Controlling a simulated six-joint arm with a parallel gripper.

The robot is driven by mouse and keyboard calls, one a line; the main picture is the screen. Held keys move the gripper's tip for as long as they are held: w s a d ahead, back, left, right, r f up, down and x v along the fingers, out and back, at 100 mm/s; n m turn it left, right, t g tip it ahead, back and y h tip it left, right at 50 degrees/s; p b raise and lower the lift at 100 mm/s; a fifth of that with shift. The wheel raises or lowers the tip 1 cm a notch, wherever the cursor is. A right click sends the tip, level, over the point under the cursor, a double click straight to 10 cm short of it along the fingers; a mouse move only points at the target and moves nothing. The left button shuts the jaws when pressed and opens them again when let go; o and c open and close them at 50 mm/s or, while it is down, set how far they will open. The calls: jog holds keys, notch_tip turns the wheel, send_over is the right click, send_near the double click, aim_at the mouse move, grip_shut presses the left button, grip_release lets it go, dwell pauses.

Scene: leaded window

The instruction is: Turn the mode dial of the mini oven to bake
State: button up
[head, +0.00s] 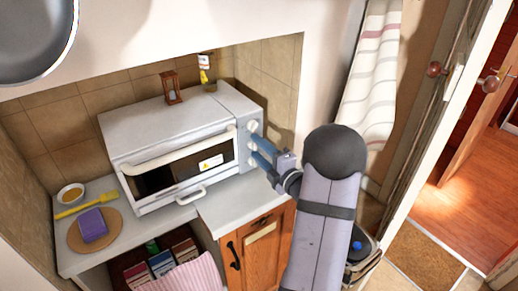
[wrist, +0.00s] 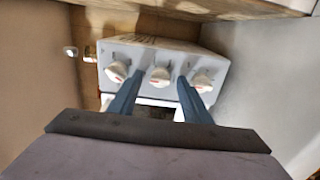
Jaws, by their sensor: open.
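The white mini oven (head: 180,108) stands on the counter with its door shut. Its side control panel carries three white dials in a row, shown in the wrist view as a left dial (wrist: 117,72), a middle dial (wrist: 160,76) and a right dial (wrist: 203,79). I cannot read any markings, so I cannot tell which is the mode dial or where it points. My gripper (head: 254,147) is open at the panel. In the wrist view my gripper (wrist: 157,84) has its blue fingertips on either side of the middle dial; contact is unclear.
A striped cloth (head: 372,80) hangs to the right, beside the doorway.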

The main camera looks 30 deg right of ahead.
jog(key=c, duration=1)
jog(key=shift+c, duration=0.2)
